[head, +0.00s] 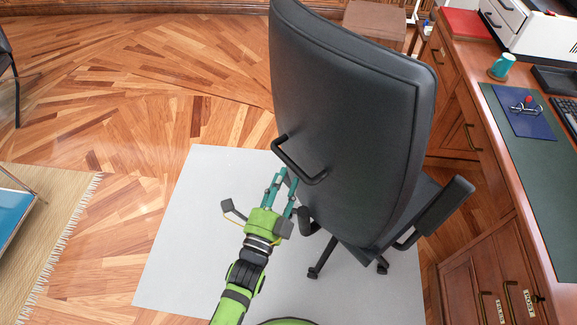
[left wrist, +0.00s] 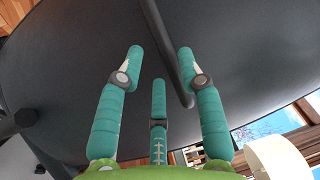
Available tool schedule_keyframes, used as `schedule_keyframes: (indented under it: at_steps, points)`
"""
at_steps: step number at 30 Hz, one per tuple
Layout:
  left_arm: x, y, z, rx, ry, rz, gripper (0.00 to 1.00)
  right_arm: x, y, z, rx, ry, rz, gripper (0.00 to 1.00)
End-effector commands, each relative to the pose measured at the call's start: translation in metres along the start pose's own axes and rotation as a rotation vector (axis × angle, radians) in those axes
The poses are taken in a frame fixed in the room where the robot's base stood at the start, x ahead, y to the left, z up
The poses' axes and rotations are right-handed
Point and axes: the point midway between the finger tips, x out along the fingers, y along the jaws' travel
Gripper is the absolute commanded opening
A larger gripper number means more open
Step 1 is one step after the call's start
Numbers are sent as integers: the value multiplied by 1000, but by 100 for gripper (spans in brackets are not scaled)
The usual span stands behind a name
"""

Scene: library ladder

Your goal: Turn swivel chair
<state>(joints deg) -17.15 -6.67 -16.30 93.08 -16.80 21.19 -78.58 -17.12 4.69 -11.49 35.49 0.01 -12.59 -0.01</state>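The black swivel chair (head: 350,120) stands with its tall backrest turned toward me and its armrest (head: 440,212) at the right. A black loop handle (head: 300,165) sticks out from the back of the backrest. My left gripper (head: 281,178) is just at the lower left of this handle, its teal fingers pointing at it. In the left wrist view the fingers of my left gripper (left wrist: 160,62) are spread, and the handle bar (left wrist: 168,50) runs between the outer two. I cannot tell whether any finger touches it. My right gripper is not in view.
The chair stands on a pale grey mat (head: 185,235) over wooden floor. A woven rug (head: 55,210) lies at the left, with open floor between. A brown stool or box (head: 375,20) is behind.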

Motion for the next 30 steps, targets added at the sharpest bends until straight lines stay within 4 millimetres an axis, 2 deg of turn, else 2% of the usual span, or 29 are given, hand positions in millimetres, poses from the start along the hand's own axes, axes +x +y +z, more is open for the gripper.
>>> schedule_keyframes:
  at_steps: [1, 3, 9, 13, 21, 22, 24, 25, 30]
  points:
    - [-14, 1, 0, 0, -1, 5, 38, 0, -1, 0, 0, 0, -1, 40]
    - [-28, 1, 0, 1, 0, 4, 38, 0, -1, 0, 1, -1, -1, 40]
    - [-59, 1, 0, 2, 1, 2, 38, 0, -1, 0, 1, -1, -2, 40]
    - [-68, 0, 0, 2, 1, 1, 38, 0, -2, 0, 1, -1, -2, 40]
    - [-69, 0, 0, 2, 1, 0, 38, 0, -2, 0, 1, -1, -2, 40]
    - [-69, 0, 0, 2, 1, 0, 34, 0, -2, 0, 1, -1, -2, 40]
    - [-69, 0, 0, 2, 1, 0, 6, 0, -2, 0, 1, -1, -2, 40]
    - [-69, 0, 0, 2, 1, 0, 0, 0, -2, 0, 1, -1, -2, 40]
    - [-69, 0, 0, 2, 1, 1, 0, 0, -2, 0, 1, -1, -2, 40]
